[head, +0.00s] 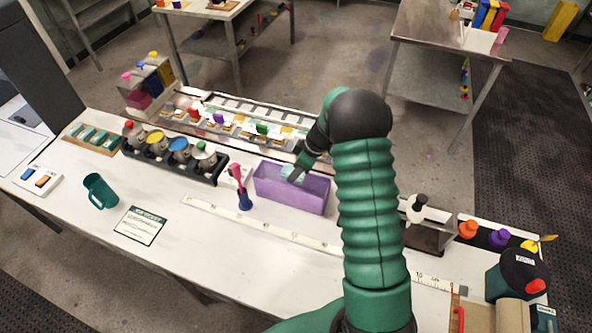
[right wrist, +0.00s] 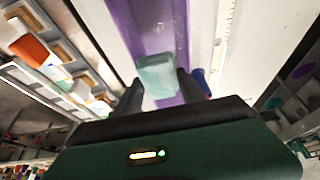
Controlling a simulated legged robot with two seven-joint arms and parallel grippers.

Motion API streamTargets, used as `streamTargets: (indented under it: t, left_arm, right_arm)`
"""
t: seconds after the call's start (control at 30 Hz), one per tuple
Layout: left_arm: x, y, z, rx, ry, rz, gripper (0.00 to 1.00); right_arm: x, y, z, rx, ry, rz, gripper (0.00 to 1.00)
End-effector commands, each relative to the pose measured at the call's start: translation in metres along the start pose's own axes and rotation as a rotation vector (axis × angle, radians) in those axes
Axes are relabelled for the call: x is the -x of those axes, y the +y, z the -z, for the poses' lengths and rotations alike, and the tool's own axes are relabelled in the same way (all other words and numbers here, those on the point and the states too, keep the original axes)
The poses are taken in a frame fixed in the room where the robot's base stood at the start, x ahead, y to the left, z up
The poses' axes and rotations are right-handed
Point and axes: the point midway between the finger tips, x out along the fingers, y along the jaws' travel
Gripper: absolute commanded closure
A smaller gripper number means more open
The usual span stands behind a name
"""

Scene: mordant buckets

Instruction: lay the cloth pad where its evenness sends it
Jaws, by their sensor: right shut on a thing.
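The cloth pad (right wrist: 157,76) is a small pale green piece with an uneven-looking tint. My right gripper (right wrist: 157,88) is shut on it. In the head view the pad (head: 291,174) shows at the tip of my right gripper (head: 296,174), over the purple bin (head: 290,198). The bin is long and open at the top, and its inside also shows in the right wrist view (right wrist: 145,30). I cannot tell whether the pad touches the bin's floor. My left gripper is not in view.
A dark rack with several lidded jars (head: 178,150) stands left of the bin. A long tray of colored pieces (head: 235,125) lies behind. A measuring strip (head: 290,235) runs in front. A teal mug (head: 100,191) and printed card (head: 140,226) lie left.

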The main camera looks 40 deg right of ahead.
Motion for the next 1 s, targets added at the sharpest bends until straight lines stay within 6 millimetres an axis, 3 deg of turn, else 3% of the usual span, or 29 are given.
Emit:
streamTargets:
  t: [0.3,0.33,0.5,0.83,1.0]
  left_arm:
    - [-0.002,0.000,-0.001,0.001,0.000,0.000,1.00]
    - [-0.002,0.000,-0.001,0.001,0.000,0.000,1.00]
    - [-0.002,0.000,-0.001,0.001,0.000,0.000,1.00]
    - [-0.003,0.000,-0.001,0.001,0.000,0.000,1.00]
    - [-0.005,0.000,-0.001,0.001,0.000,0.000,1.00]
  right_arm:
    - [-0.003,0.000,0.001,0.002,-0.001,0.003,0.91]
    - [-0.004,0.001,0.000,0.001,-0.001,0.003,0.52]
    - [-0.003,0.002,-0.001,0.000,0.000,0.003,0.29]
    - [-0.002,0.001,0.000,0.001,0.000,0.002,0.28]
    - [0.022,0.001,0.001,0.003,0.001,-0.002,0.28]
